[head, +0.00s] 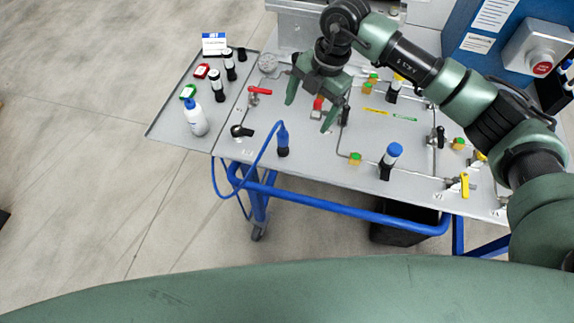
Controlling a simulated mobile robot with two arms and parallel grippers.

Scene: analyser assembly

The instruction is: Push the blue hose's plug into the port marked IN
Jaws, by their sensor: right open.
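The blue hose (267,143) loops up from the table's front edge to its blue plug (282,134). The plug is upright, with its lower end at a dark holder (283,152). My right gripper (311,107) is open above the panel, behind and to the right of the plug and apart from it. A small red-topped fitting (318,103) shows between its fingers; I cannot tell whether they touch it. No IN marking is legible, so I cannot tell which fitting is that port. My left gripper is out of view.
A red-handled valve (259,91) and a black-handled valve (241,130) lie left of my right gripper. A blue-capped cylinder (391,158) stands front right. A white bottle (195,119) stands on the left tray. Several green-and-yellow fittings dot the panel (322,160).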

